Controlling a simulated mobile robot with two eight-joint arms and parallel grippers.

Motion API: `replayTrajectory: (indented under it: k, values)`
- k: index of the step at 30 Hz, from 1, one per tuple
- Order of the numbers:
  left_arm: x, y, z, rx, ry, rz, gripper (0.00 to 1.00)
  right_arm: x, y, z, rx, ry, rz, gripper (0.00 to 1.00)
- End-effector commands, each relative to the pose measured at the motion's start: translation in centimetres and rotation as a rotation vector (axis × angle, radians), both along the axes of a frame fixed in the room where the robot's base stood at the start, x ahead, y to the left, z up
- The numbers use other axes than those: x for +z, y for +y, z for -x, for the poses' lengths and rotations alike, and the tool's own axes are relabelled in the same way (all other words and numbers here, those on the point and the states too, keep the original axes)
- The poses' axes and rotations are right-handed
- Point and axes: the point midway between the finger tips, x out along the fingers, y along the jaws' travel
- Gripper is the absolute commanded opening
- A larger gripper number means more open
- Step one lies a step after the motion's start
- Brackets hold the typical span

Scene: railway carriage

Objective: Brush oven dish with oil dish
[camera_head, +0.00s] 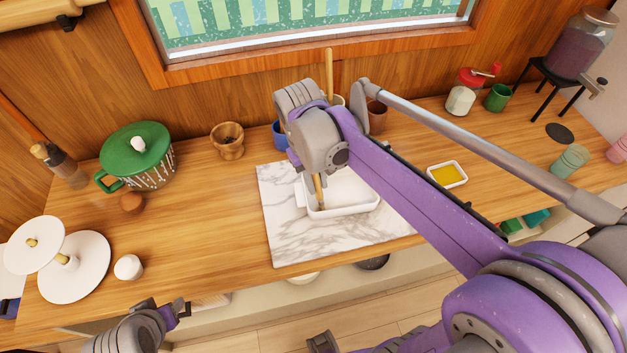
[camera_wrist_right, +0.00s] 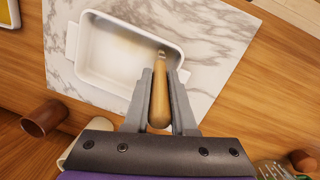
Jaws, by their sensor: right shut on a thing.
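The white oven dish (camera_head: 347,208) stands on a marble slab; it also shows in the right wrist view (camera_wrist_right: 95,52). Its inside has a faint yellowish tint near the brush. The small white oil dish (camera_head: 461,181) with yellow oil stands to the right; its edge shows in the wrist view corner (camera_wrist_right: 17,18). My right gripper (camera_wrist_right: 160,78) is shut on the wooden handle of a brush (camera_wrist_right: 159,104), whose lower end reaches into the oven dish. The bristles are barely visible. My left gripper (camera_head: 165,312) is low at the front left, away from both dishes; its opening is unclear.
The marble slab (camera_head: 288,238) reaches the counter's front edge. A green-lidded pot (camera_head: 138,160), a mortar (camera_head: 228,141) and a white cake stand (camera_head: 75,270) are left. A blue cup and a brown cup (camera_head: 377,117) stand behind the slab.

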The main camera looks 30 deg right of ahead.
Motion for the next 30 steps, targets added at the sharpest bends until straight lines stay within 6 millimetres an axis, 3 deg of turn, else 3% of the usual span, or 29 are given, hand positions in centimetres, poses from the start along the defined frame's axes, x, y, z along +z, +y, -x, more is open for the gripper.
replayTrajectory:
  k: [6, 30]
  values:
    - [0.1, 0.0, 0.0, 0.000, -0.001, 0.000, 0.50, 0.1, -1.7, 0.5, -0.003, 0.000, 0.000, 0.00]
    - [0.0, 0.0, 0.0, 0.000, 0.000, 0.000, 0.50, 0.0, -5.3, 1.7, -0.002, 0.000, 0.000, 0.00]
